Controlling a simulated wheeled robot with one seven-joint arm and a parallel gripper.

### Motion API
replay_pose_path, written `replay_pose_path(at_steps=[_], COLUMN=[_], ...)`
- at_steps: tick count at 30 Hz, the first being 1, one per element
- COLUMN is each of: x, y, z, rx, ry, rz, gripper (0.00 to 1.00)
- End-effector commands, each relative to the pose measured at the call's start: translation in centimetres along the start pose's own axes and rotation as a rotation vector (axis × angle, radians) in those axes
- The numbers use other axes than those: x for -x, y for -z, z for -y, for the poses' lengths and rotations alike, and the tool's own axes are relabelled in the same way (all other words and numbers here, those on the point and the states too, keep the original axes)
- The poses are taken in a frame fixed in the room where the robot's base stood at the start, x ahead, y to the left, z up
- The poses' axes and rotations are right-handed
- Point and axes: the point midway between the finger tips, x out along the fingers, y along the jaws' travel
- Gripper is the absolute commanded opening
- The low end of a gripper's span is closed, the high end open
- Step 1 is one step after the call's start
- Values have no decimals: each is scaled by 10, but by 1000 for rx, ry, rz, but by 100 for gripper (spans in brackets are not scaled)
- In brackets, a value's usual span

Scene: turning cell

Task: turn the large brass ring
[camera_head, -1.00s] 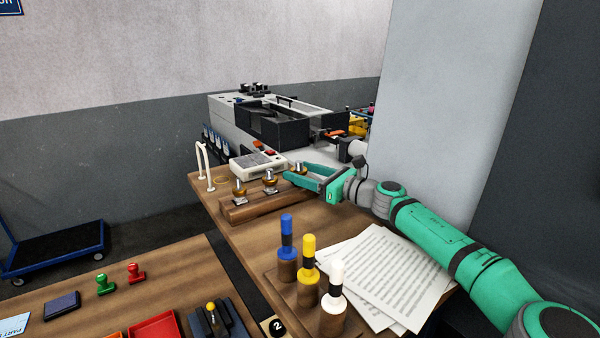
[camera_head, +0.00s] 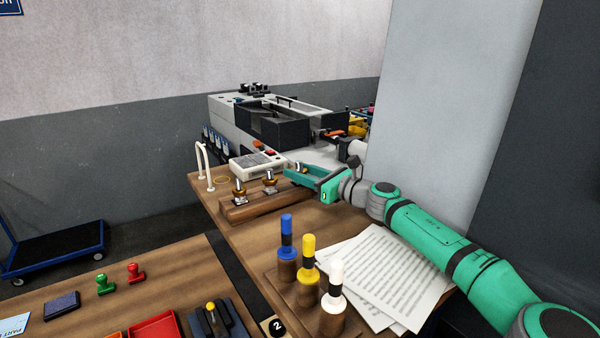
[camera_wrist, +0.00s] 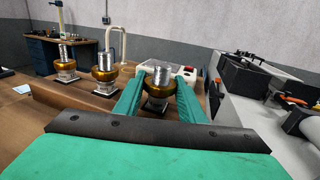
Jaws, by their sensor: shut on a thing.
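Three brass rings sit on silver posts in a row on a wooden block (camera_head: 250,208). The ring at the row's right end (camera_wrist: 160,84) is between my gripper's (camera_wrist: 161,80) two green fingers, which are shut on its sides. It looks widest in the wrist view but is also nearest, so I cannot tell sizes surely. The middle ring (camera_wrist: 105,73) and the left ring (camera_wrist: 65,66) stand free. In the head view my gripper (camera_head: 290,172) reaches the row's right end and hides most of the held ring.
A pale box with a red button (camera_head: 257,165) stands behind the row, and a white arched handle (camera_head: 203,165) to its left. Blue, yellow and white-topped pegs (camera_head: 308,270) and paper sheets (camera_head: 372,265) lie nearer. A grey machine (camera_head: 235,125) stands behind.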

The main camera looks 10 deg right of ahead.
Motion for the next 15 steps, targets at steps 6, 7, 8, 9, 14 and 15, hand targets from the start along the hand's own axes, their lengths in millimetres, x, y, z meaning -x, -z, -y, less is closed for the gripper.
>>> replay_pose_path(at_steps=[6,7,8,9,14,15], x=[0,0,0,0,0,0], y=[0,0,0,0,-1,0], z=[-2,-3,-3,-3,-4,-4], rx=[0,0,1,1,3,2], ry=[113,133,154,183,302,331], rz=[0,0,0,0,-1,-1], gripper=[14,14,14,14,14,14])
